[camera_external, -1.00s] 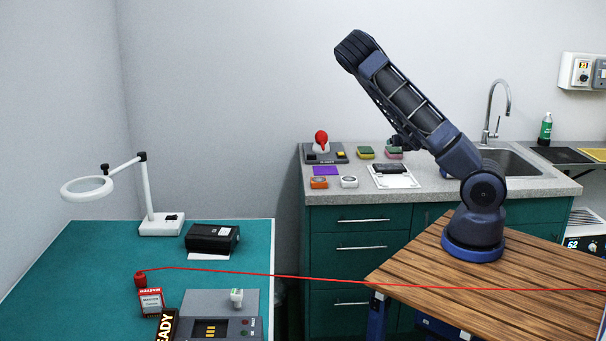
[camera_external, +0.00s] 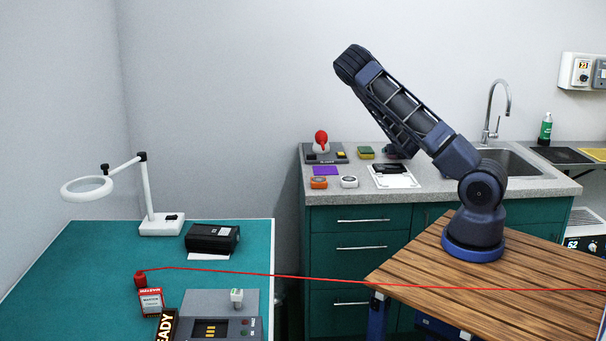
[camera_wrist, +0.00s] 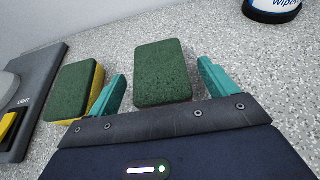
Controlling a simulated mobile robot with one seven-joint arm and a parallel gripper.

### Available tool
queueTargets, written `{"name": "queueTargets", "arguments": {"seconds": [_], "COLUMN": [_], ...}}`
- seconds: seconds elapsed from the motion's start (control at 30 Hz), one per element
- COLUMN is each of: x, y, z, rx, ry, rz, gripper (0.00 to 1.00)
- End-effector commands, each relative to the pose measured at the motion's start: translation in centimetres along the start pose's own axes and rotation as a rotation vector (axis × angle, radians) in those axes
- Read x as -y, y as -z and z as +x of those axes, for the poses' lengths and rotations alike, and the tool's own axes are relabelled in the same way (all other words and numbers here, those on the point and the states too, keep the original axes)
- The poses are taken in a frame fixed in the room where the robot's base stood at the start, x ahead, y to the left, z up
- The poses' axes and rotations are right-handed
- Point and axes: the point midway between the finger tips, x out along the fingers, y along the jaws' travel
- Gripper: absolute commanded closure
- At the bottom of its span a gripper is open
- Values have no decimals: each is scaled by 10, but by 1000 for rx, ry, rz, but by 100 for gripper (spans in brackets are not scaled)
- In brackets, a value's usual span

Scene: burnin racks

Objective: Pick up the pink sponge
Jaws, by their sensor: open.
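A sponge with a dark green top (camera_wrist: 165,72) lies on the speckled counter between my fingers in the wrist view. My gripper (camera_wrist: 162,68) is open, with one teal finger to each side of this sponge and small gaps left and right. In the external view my gripper (camera_external: 399,152) is low over the counter and largely covers the spot where the pink sponge lay. A second sponge, green on top and yellow below, lies to the left in the wrist view (camera_wrist: 78,90) and in the external view (camera_external: 365,153).
A grey device (camera_wrist: 38,85) with a yellow part stands left of the yellow sponge. A white and blue wipes container (camera_wrist: 272,10) stands at the upper right of the wrist view. A white sheet with a black object (camera_external: 397,180) lies in front. The counter behind the sponges is clear.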

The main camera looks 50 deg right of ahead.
Motion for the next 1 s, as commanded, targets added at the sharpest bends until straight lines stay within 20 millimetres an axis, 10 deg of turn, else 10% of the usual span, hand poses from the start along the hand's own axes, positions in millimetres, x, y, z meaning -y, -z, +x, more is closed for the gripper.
{"name": "queueTargets", "arguments": {"seconds": [0.5, 0.77, 1.0], "x": [0, 0, 0], "y": [0, 0, 0], "z": [29, 29, 28], "rx": [0, 0, 0], "ry": [0, 0, 0], "rz": [0, 0, 0], "gripper": [15, 62, 63]}}
